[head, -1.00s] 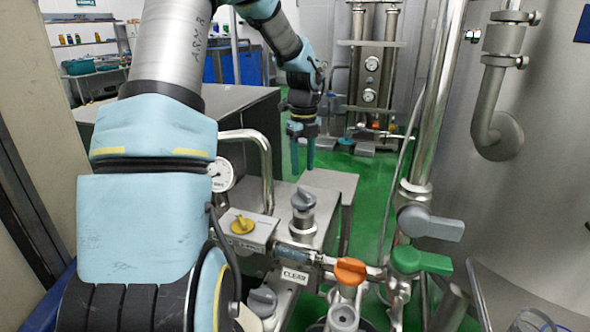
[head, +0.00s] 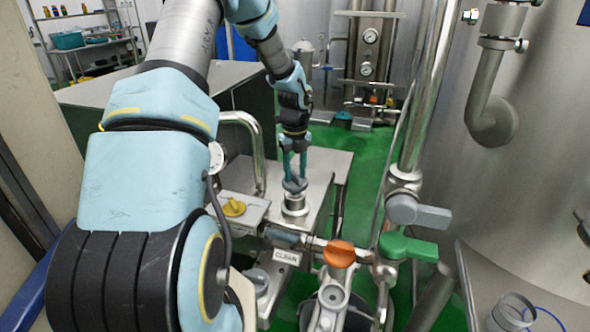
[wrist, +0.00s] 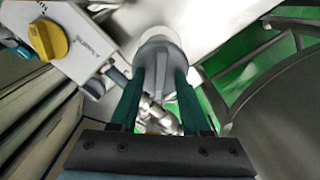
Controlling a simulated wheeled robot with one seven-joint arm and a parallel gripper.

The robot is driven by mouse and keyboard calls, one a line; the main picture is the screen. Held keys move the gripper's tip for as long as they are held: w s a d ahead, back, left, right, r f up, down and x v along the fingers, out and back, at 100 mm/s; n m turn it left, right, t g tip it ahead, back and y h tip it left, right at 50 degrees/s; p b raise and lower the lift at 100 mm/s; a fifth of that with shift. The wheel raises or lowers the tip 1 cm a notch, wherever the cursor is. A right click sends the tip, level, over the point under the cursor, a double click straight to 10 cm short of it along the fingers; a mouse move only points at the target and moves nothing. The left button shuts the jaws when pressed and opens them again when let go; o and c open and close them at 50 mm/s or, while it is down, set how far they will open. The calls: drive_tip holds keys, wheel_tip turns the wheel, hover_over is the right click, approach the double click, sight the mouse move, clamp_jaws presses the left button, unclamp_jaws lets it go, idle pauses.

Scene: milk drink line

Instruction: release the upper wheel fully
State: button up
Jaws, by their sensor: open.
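The upper wheel (head: 294,187) is a grey knob on a short metal cylinder on top of the steel block. My gripper (head: 294,177) points down at it, with its two teal fingers on either side of the knob. In the wrist view the wheel (wrist: 153,62) shows between the fingers, which are open. I cannot tell whether either finger touches it. A second grey wheel (head: 256,282) sits lower, at the front left of the block.
A yellow knob (head: 234,208) on the supply box is close on the left. An orange handle (head: 339,253), a green handle (head: 410,247) and a grey lever (head: 418,212) stand in front and to the right. A bent steel pipe (head: 250,130) rises behind left.

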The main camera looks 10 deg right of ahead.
drive_tip(key=shift+f, duration=0.1)
drive_tip(key=shift+c, duration=0.3)
clamp_jaws()
